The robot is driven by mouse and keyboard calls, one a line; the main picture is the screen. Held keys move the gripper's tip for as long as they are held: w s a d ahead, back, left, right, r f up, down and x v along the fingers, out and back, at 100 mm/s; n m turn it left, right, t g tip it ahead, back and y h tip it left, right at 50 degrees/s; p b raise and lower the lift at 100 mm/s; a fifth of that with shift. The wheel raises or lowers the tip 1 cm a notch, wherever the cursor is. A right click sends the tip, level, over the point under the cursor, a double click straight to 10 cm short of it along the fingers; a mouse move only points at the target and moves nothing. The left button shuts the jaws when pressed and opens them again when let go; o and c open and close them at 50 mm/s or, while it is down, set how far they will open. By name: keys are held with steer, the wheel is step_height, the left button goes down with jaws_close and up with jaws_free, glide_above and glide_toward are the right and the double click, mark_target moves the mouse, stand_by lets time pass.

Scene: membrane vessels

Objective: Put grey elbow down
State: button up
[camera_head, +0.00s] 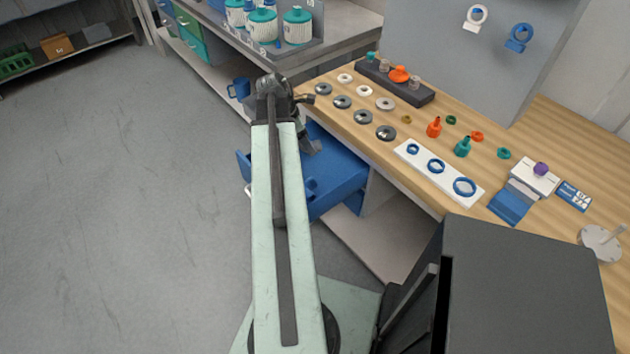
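My arm reaches away from me, and its far end bends down beside the workbench edge. My gripper (310,143) seems to be the small grey part just above the open blue drawer (340,178). It is partly hidden behind my arm and too small to show whether its fingers are open or shut. I cannot make out a grey elbow for certain. A small dark brownish piece (305,99) shows beside my arm's far joint at the bench edge; I cannot tell whether it is part of my arm.
The wooden workbench (535,135) holds grey and white rings, a dark block (395,82) with small fittings, orange and teal bottles, and a white strip (408,158) with blue rings. Teal-lidded vessels (297,25) stand on the grey bench behind. Floor (120,190) at left is clear.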

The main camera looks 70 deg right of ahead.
mark_target(311, 168)
step_height(311, 168, down, 10)
steer(key=b, duration=1)
steer(key=shift+f, duration=0.15)
steer(key=shift+r, duration=0.25)
steer(key=shift+f, duration=0.2)
steer(key=o, duration=1.4)
steer(key=shift+r, duration=0.1)
steer(key=p+v, duration=1.1)
steer(key=v, duration=0.1)
steer(key=shift+r, duration=0.15)
